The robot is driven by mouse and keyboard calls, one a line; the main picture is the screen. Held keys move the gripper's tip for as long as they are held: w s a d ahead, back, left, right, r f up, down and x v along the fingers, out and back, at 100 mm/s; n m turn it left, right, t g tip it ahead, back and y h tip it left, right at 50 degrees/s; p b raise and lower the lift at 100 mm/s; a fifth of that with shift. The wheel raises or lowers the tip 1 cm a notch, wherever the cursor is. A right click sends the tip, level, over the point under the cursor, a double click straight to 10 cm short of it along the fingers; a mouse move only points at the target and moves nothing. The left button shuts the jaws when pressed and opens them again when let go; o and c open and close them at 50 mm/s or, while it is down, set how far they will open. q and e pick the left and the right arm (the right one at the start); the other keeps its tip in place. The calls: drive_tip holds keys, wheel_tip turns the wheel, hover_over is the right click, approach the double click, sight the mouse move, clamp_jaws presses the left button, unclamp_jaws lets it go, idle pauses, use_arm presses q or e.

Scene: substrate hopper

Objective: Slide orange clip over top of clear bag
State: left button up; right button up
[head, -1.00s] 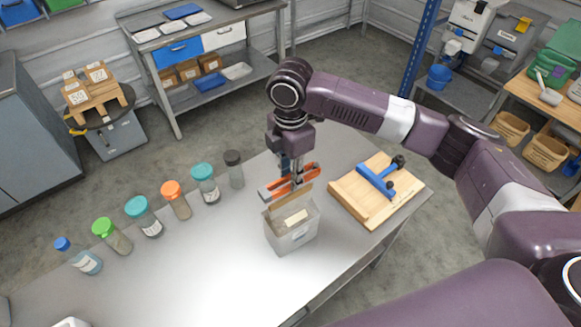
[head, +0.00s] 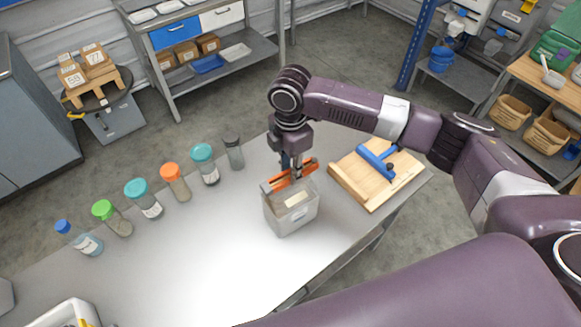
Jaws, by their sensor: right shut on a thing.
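The clear bag (head: 291,214) stands upright on the metal table, greyish and see-through, with a pale label on it. The orange clip (head: 284,184) is a long bar at the bag's top rear edge. My right gripper (head: 292,176) points down from above and is shut on the clip. The clip overlaps the bag's top in the head view; I cannot tell whether it is around the bag's edge or just behind it. The fingertips are partly hidden by the clip. My left gripper is not in view.
Several capped bottles (head: 173,183) stand in a row along the table's far left side. A wooden board (head: 372,192) with a blue tool (head: 377,160) lies right of the bag. A white bin (head: 62,314) shows at bottom left. The table front of the bag is clear.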

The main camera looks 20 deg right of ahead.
drive_tip(key=shift+p, duration=0.3)
idle(0.4)
drive_tip(key=o, duration=1.2)
drive_tip(key=o, duration=0.5)
drive_tip(key=shift+o, duration=0.2)
drive_tip(key=shift+r, duration=0.1)
drive_tip(key=shift+r, duration=3.4)
